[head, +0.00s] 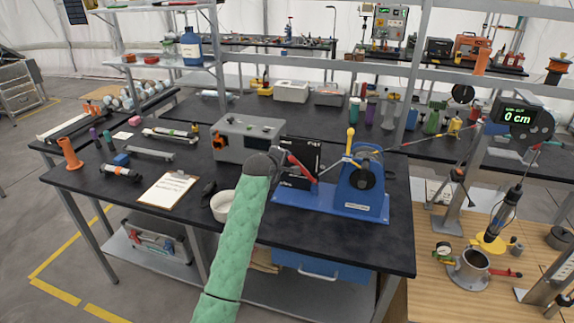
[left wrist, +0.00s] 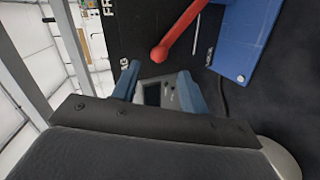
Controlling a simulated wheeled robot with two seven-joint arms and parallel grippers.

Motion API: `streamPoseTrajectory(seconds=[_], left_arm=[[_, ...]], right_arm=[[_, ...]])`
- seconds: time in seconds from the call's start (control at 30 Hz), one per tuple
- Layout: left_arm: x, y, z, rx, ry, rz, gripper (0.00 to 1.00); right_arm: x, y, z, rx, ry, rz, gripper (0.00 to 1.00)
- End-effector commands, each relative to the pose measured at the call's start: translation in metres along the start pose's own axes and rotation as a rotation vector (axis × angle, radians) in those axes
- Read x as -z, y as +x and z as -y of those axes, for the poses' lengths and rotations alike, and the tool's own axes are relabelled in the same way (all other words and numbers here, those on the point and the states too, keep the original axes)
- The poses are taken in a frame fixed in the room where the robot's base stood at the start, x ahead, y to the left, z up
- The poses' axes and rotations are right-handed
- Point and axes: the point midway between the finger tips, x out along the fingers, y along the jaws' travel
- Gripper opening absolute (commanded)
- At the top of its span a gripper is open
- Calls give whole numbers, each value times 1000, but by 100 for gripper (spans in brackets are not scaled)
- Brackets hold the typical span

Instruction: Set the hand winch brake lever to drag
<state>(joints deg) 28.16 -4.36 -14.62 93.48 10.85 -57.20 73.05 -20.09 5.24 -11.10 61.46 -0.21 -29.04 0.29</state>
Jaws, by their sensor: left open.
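The hand winch (head: 360,185) is blue, with a yellow crank handle (head: 350,142), and stands on a blue base plate (head: 300,200) on the dark bench. Left of its drum a black lettered panel (head: 309,152) stands upright. The red brake lever (head: 302,168) crosses the panel's front; its ball end shows in the left wrist view (left wrist: 158,53). My left gripper (head: 282,158) is just left of the lever. In the left wrist view its blue-grey fingers (left wrist: 158,82) are apart, with the ball just beyond them, apparently not between them. The panel lettering is only partly visible. My right gripper is out of view.
A grey box (head: 248,138) stands behind my left gripper. A white bowl (head: 222,206) and a clipboard (head: 168,190) lie left of my forearm. A display reading 0 cm (head: 520,117) is at the right. The bench's front right corner is clear.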

Motion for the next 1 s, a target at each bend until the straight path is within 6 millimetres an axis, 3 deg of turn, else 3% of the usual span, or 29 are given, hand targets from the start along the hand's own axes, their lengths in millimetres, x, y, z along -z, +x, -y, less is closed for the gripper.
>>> streamPoseTrajectory(seconds=[0.23,0.67,0.77,1.0], left_arm=[[0,-18,0,0,0,0,44],[-1,-21,5,6,6,1,44],[-3,-27,25,29,34,1,44],[-15,-66,120,143,187,12,44]], right_arm=[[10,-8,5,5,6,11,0],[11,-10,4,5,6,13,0],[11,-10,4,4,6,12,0],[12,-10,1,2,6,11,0]])
